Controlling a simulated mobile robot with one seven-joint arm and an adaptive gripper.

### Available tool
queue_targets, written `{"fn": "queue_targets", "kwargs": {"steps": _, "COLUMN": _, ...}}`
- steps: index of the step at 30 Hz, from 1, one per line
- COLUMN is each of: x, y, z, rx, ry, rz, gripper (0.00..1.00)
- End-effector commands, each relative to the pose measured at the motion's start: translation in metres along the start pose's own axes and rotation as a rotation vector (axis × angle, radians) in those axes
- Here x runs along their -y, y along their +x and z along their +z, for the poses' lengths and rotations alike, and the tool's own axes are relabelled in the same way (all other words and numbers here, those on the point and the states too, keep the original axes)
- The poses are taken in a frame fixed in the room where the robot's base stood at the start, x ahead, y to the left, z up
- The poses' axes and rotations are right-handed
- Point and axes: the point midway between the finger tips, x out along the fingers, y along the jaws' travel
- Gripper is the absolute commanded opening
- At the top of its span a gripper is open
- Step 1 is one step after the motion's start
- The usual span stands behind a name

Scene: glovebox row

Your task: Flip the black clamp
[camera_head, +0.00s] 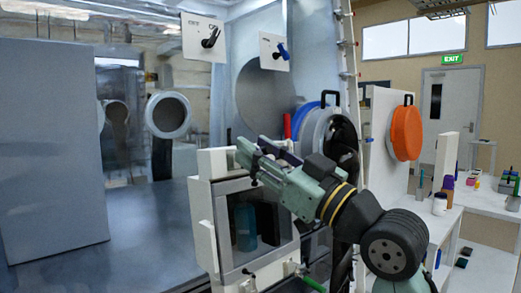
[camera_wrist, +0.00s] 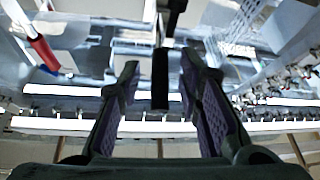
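A black lever-like clamp (camera_head: 210,38) sits on a white plate with OFF/ON-style lettering, high on the glovebox front in the head view. My gripper (camera_head: 250,155) is well below and to the right of it, in front of the white box with a window. In the wrist view my gripper (camera_wrist: 158,72) has its two fingers spread apart. A dark upright bar (camera_wrist: 160,80) shows between the fingertips; I cannot tell what it is or whether it is within reach. No finger visibly touches it.
A second plate carries a blue lever (camera_head: 281,50). The white windowed box (camera_head: 205,225) stands close below my gripper. An orange round cover (camera_head: 406,133) is to the right. A red-handled item (camera_wrist: 44,54) shows at the wrist view's left.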

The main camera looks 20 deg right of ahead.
Motion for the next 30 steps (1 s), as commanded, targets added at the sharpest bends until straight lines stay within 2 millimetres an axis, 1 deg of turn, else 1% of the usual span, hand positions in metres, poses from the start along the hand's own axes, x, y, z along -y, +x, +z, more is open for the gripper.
{"fn": "queue_targets", "kwargs": {"steps": 2, "x": 0.0, "y": -0.0001, "z": 0.0, "rx": 0.0, "ry": 0.0, "rz": 0.0, "gripper": 0.31}}
{"fn": "queue_targets", "kwargs": {"steps": 16, "x": 0.0001, "y": -0.0003, "z": -0.0001, "rx": 0.0, "ry": -0.001, "rz": 0.0, "gripper": 0.0}}
{"fn": "queue_targets", "kwargs": {"steps": 30, "x": 0.0, "y": -0.0005, "z": -0.0001, "rx": 0.0, "ry": -0.001, "rz": 0.0, "gripper": 0.0}}
